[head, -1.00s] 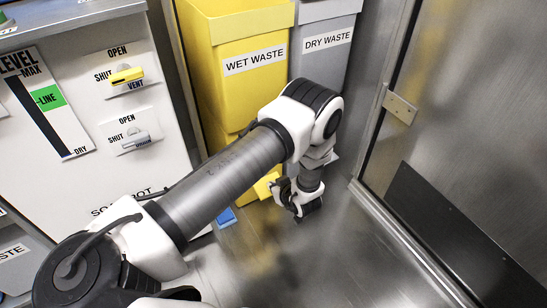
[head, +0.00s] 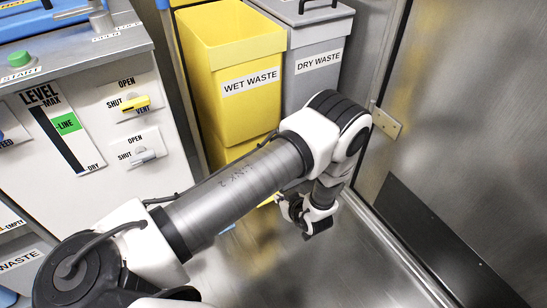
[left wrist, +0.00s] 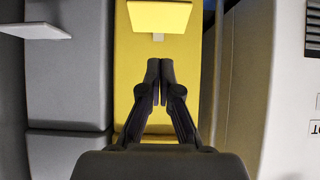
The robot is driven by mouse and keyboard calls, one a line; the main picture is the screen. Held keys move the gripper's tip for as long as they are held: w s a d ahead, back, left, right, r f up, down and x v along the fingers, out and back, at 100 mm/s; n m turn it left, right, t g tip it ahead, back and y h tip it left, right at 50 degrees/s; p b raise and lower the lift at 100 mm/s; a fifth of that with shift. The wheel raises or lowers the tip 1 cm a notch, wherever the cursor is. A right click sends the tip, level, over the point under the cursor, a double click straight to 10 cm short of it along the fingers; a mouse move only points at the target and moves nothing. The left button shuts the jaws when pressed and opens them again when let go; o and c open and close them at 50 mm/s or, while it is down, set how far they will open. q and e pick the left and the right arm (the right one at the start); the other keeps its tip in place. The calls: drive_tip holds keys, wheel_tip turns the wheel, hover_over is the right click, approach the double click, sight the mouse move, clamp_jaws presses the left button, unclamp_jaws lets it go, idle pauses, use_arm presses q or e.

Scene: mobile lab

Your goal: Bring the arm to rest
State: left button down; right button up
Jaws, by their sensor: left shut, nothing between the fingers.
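My left arm (head: 235,185) reaches from the lower left across the head view and bends down at its far end. My left gripper (head: 306,236) hangs low over the metal floor, in front of the waste bins, partly hidden by its own wrist. In the left wrist view the left gripper (left wrist: 160,68) has its two dark fingertips together, with nothing between them. The yellow bin front lies behind the fingers there. My right gripper does not show.
A yellow wet waste bin (head: 221,100) and a grey dry waste bin (head: 317,83) stand behind the arm. A white panel with level gauge and switches (head: 107,125) is at left. A metal wall (head: 465,110) is at right. The floor (head: 330,270) in front is clear.

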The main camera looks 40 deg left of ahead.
use_arm(q)
drive_tip(key=v, duration=0.3)
drive_tip(key=shift+d+f+p, duration=0.2)
drive_tip(key=shift+f+p, duration=0.05)
drive_tip(key=shift+p, duration=0.05)
